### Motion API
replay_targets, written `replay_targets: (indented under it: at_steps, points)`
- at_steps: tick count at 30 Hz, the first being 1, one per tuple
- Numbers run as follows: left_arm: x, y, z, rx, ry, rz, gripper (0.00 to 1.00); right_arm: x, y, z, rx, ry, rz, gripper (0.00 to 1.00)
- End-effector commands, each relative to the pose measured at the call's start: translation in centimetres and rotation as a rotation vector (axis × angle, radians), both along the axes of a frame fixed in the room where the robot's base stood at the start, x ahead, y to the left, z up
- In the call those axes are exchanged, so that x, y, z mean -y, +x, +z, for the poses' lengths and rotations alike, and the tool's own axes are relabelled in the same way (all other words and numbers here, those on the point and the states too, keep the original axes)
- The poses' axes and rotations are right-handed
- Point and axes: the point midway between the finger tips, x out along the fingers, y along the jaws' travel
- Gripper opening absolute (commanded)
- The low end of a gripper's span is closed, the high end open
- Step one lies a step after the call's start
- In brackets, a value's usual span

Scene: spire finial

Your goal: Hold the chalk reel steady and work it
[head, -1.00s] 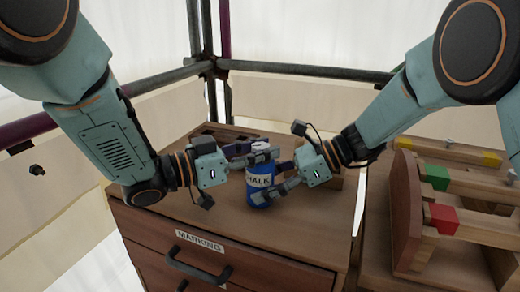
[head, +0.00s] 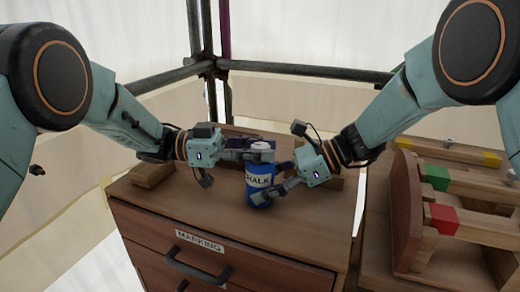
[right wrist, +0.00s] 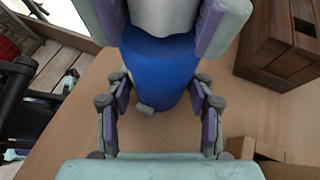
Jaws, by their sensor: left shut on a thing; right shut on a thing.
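The chalk reel (head: 259,190) is a blue upright bottle shape with a white CHALK label and a pale top, standing on the wooden cabinet top. My left gripper (head: 261,151) reaches in from the left and is shut at the reel's top; the exact part it grips is too small to tell. My right gripper (head: 274,180) is shut on the reel's body from the right, lower than the left one. In the right wrist view the blue body (right wrist: 160,70) sits between the right fingers, partly hidden by them.
The cabinet (head: 225,217) has a drawer labelled MARKING with a dark handle. A wooden block (head: 152,174) lies at its left edge; more woodwork stands behind the reel. At right is a wooden rack (head: 408,215) with red, green and yellow parts. Scaffold poles (head: 305,70) cross behind.

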Motion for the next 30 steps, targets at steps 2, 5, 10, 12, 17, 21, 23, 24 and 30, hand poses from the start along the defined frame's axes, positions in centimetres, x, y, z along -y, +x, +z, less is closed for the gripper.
replay_targets:
  at_steps: [2, 5, 10, 12, 17, 21, 23, 24, 30]
  points:
    - [0.01, 0.06, 0.08, 0.002, 0.000, -0.017, 0.00, -0.02, -0.09, -0.11, -0.002, -0.002, 0.002, 0.36]
    - [-0.02, 0.04, 0.11, 0.002, 0.000, -0.031, 0.00, 0.00, -0.09, -0.12, -0.002, -0.002, 0.002, 0.36]
    - [-0.04, 0.02, 0.13, 0.002, -0.001, -0.039, 0.00, 0.00, -0.09, -0.13, -0.002, -0.002, 0.001, 0.36]
    - [-0.04, 0.02, 0.13, 0.002, -0.001, -0.039, 0.00, 0.02, -0.08, -0.14, -0.002, -0.002, 0.001, 0.36]
    - [-0.05, 0.02, 0.13, 0.002, 0.000, -0.038, 0.00, 0.03, -0.08, -0.14, -0.002, -0.003, 0.001, 0.36]
    - [-0.06, 0.02, 0.11, 0.002, 0.000, -0.038, 0.39, 0.04, -0.07, -0.15, -0.002, -0.003, 0.001, 0.36]
    - [-0.05, 0.02, 0.09, 0.001, 0.001, -0.038, 0.44, 0.04, -0.07, -0.14, -0.002, -0.002, 0.001, 0.36]
    - [-0.05, 0.02, 0.08, 0.001, 0.001, -0.038, 0.48, 0.04, -0.07, -0.14, -0.002, -0.002, 0.001, 0.36]
    - [-0.03, -0.01, 0.02, 0.000, 0.001, -0.038, 0.55, 0.03, -0.05, -0.12, -0.001, -0.002, 0.000, 0.36]
